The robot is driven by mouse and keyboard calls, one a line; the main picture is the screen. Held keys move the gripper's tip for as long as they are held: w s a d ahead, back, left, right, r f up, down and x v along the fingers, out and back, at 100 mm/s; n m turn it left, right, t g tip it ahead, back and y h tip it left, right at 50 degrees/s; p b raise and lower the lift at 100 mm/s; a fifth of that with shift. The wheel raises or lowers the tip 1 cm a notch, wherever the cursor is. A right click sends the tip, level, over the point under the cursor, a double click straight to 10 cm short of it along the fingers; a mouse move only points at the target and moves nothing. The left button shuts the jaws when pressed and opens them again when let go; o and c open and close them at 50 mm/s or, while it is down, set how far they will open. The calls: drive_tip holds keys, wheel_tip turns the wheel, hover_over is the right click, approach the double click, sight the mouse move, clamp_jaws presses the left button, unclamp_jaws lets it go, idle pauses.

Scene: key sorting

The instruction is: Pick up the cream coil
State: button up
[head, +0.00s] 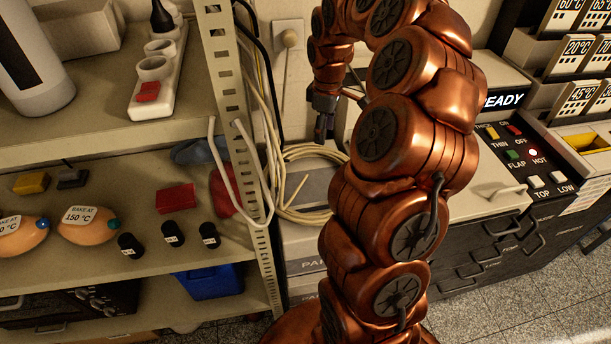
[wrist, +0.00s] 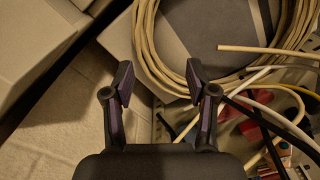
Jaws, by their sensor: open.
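The cream coil (head: 300,214) is a loose ring of several cable turns, lying on a grey-topped box beside the shelf upright in the head view. My arm hides part of its right side. My gripper (head: 323,128) hangs above the coil's far side in the head view. In the wrist view my gripper (wrist: 160,82) is open and empty, its fingertips apart. The coil's left curve shows beyond and between them; no contact is visible.
White and black cables (wrist: 280,120) hang close on the right in the wrist view. The perforated shelf upright (head: 235,120) stands just left of the coil. A counter with a READY control panel (head: 515,155) is at right.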

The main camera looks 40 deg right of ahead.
sight(324, 149)
drive_tip(key=shift+w+d+f, duration=0.25)
drive_tip(key=shift+d+f, duration=0.05)
drive_tip(key=shift+d, duration=0.35)
drive_tip(key=shift+w+d+f, duration=0.2)
drive_tip(key=shift+d+f, duration=0.1)
drive_tip(key=shift+d, duration=0.3)
drive_tip(key=shift+d+f, duration=0.1)
drive_tip(key=shift+f, duration=0.2)
wheel_tip(324, 149, down, 2)
drive_tip(key=shift+f, duration=0.1)
drive_tip(key=f+p, duration=0.1)
drive_tip(key=f, duration=0.1)
drive_tip(key=a+f+p, duration=0.1)
drive_tip(key=f, duration=0.1)
drive_tip(key=shift+w+a, duration=0.15)
drive_tip(key=shift+w, duration=0.05)
drive_tip(key=shift+f, duration=0.55)
drive_tip(key=shift+c, duration=0.2)
clamp_jaws()
